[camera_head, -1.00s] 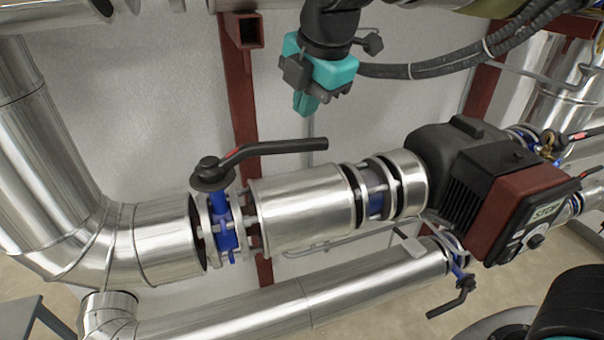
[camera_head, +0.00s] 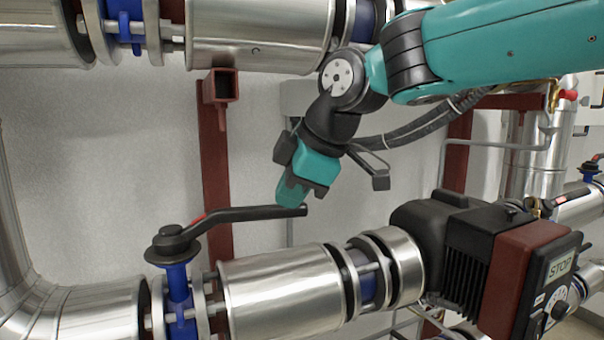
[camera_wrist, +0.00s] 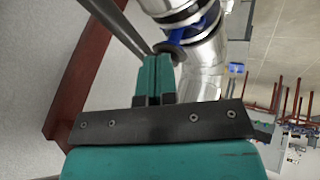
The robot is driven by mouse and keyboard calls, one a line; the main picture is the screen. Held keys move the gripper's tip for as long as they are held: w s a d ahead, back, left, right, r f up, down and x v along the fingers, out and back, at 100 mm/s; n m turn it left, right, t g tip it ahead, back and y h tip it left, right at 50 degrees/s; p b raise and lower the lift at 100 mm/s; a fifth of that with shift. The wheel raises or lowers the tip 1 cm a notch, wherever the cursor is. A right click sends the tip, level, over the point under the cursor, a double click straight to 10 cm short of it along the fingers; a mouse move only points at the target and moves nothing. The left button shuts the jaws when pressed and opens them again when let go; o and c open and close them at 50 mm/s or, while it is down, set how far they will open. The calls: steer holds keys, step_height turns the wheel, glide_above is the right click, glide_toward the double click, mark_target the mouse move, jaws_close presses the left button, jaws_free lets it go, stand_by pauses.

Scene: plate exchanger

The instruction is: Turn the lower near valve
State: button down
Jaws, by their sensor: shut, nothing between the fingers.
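The lower near valve has a blue body (camera_head: 180,300) between pipe flanges. Its black lever handle (camera_head: 245,214) points right, roughly along the pipe, with a red mark near the hub. My gripper (camera_head: 288,196) is shut and empty, its teal fingers pointing down at the handle's free end. In the head view the fingertips overlap the tip of the handle; I cannot tell if they touch. In the wrist view the closed fingers (camera_wrist: 158,62) show in front of the valve, with the dark lever (camera_wrist: 118,27) beside them and the blue valve part (camera_wrist: 178,36) beyond.
A dark red post (camera_head: 214,160) and the pale wall stand behind the handle. A silver upper pipe (camera_head: 255,35) with another blue valve part (camera_head: 125,25) runs above. A black and red pump (camera_head: 480,262) reading STOP is at right. A silver lower pipe (camera_head: 285,292) lies beneath.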

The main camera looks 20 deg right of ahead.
steer(key=w+f+p, duration=0.1)
steer(key=w+f, duration=0.2)
steer(key=w, duration=0.2)
steer(key=shift+w+a+f, duration=0.2)
steer(key=shift+w+f, duration=0.05)
